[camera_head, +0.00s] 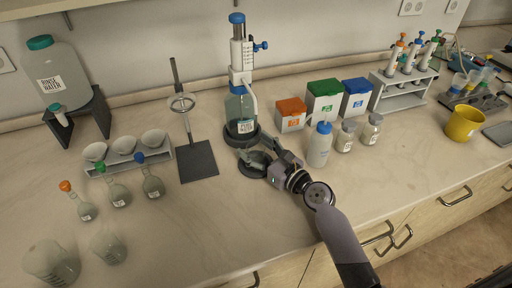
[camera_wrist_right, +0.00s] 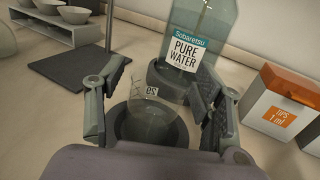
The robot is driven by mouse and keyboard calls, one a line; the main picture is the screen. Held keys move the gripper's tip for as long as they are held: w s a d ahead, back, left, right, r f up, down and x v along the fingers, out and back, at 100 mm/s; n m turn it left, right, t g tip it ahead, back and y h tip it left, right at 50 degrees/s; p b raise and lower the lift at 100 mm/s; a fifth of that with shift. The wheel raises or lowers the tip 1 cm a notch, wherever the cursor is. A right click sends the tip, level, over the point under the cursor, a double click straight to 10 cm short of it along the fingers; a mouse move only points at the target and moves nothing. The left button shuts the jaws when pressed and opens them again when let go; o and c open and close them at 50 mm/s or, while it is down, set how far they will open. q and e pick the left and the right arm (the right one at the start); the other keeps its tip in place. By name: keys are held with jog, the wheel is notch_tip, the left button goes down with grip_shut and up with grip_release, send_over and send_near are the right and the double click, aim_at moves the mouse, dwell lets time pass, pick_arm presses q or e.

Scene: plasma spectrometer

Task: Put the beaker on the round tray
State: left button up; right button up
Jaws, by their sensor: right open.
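The round tray also shows in the head view (camera_head: 248,170), in front of the dispenser bottle. My right gripper (camera_head: 256,155) reaches over the tray from the right. In the wrist view its fingers (camera_wrist_right: 150,95) are open on either side of the beaker; whether they touch it is hard to tell. In the head view the beaker is mostly hidden by the gripper and hard to make out. My left gripper is out of view.
The pure water bottle with its dispenser (camera_head: 240,110) stands right behind the tray. Orange (camera_head: 290,115), green and blue boxes and several small bottles (camera_head: 320,145) stand to the right. A stand (camera_head: 198,160) and glass flasks (camera_head: 117,192) are left. The counter front-left of the tray is clear.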

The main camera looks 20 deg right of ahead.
jog(key=shift+s+r, duration=0.1)
jog(key=shift+s, duration=0.05)
jog(key=b+v, duration=0.1)
jog(key=v, duration=0.9)
jog(key=shift+s+d+b, duration=0.2)
jog(key=shift+b, duration=0.15)
jog(key=shift+s+d, duration=0.25)
jog(key=shift+s, duration=0.35)
